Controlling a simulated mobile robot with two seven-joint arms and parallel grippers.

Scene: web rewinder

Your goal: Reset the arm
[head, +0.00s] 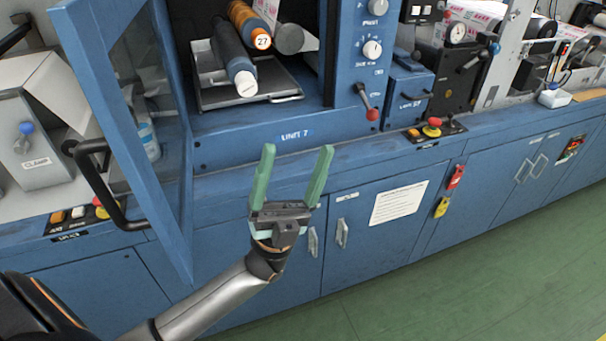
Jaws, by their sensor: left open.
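My left gripper (293,175) is open and empty, its two green fingers pointing up in front of the blue machine's lower front. My left arm reaches in from the bottom left. No object is between the fingers. My right gripper does not show in the head view. The blue machine (260,133) is marked "UNIT 7".
A blue framed door (100,70) with a black handle (95,185) stands open at the left. Rollers (236,62) lie above a metal tray (245,95). A red-knobbed lever (371,111) and push buttons (433,127) are to the right. Green floor (480,270) is clear.

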